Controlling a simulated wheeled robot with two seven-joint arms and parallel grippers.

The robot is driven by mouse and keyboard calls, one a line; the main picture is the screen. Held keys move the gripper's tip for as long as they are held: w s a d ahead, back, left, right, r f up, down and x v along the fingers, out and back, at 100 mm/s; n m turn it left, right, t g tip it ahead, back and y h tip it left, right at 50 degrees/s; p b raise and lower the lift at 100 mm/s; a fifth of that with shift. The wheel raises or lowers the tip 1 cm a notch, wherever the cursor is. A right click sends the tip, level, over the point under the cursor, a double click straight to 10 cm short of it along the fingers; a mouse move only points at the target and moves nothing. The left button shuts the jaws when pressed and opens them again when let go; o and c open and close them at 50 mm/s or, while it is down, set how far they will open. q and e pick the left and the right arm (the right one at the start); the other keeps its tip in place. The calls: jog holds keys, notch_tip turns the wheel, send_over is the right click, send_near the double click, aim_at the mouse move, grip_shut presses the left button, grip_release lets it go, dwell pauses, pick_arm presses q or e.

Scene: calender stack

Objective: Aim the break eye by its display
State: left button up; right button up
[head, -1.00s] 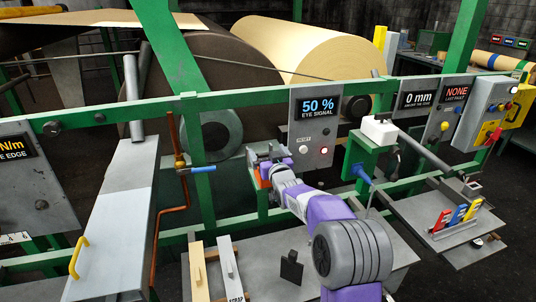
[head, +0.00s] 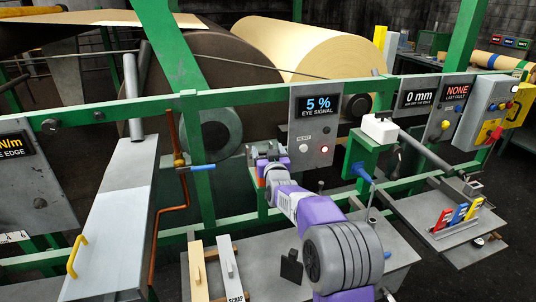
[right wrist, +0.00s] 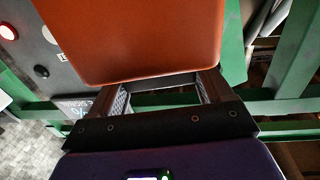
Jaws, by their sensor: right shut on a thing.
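The eye signal display (head: 318,104) on the grey panel reads 5 %. Below it are a white reset button and a lit red button (head: 324,149). My right gripper (head: 264,158) is at the green rail just left of this panel, by a small grey and orange unit that I take to be the break eye; my wrist partly hides it. In the right wrist view my gripper (right wrist: 163,88) is shut on an orange block (right wrist: 135,40), which fills the top of the picture. The beam and its target cannot be made out. My left gripper is not in view.
A copper pipe with a blue-handled valve (head: 201,168) stands left of my gripper. A green bracket with a white box (head: 380,129) is to the right. Other displays read 0 mm (head: 420,98) and NONE (head: 457,91). Large paper rolls (head: 310,45) lie behind the rail.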

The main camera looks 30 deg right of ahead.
dwell(0.3)
jog(key=o, duration=1)
jog(key=shift+c, duration=0.2)
jog(key=v, duration=0.7)
jog(key=shift+s+p, duration=0.25)
jog(key=shift+p, duration=0.15)
jog(key=shift+a, duration=0.1)
